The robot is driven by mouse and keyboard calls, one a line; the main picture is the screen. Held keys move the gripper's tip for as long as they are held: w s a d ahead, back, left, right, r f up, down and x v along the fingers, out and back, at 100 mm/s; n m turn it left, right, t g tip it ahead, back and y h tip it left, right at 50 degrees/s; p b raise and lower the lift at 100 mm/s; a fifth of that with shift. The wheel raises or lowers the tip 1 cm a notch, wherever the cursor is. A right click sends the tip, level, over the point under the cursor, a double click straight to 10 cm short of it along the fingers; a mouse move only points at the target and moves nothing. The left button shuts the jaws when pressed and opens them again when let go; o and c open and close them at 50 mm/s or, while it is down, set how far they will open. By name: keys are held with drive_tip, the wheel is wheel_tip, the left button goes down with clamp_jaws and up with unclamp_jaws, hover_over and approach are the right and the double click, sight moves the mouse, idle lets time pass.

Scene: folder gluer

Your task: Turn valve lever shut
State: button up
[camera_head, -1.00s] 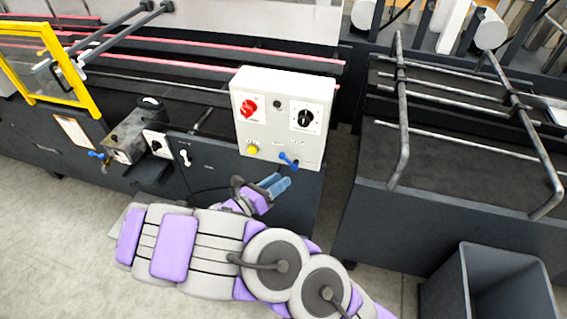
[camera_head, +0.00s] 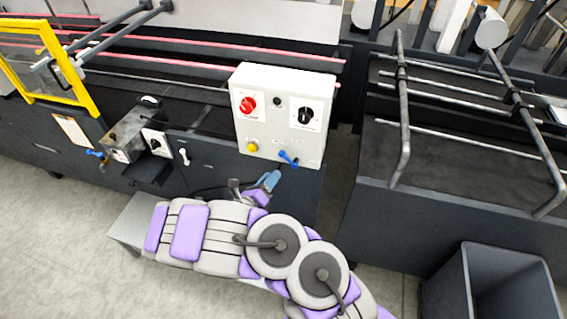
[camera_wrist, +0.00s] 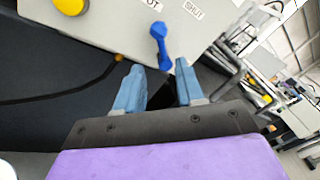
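The blue valve lever (camera_head: 288,158) sticks out at the lower edge of the white control box (camera_head: 281,113). In the wrist view the lever (camera_wrist: 162,47) is a short blue handle with a rounded end, beside printed labels, one reading SHUT (camera_wrist: 193,8). My gripper (camera_head: 268,181) is just below and left of the lever in the head view. In the wrist view my gripper (camera_wrist: 158,67) is open, its two blue fingers apart with nothing held between them. The lever lies ahead of the gap, close to the fingertips; I cannot tell whether they touch.
The box carries a red knob (camera_head: 248,105), a black knob (camera_head: 305,115) and a yellow button (camera_head: 253,147). Another blue handle (camera_head: 95,153) is on the machine at left. A dark bin (camera_head: 494,285) stands at lower right. Floor is clear at lower left.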

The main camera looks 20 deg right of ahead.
sight(288, 160)
drive_tip(key=b+x, duration=0.1)
drive_tip(key=x, duration=0.7)
drive_tip(key=shift+w+d, duration=0.3)
clamp_jaws()
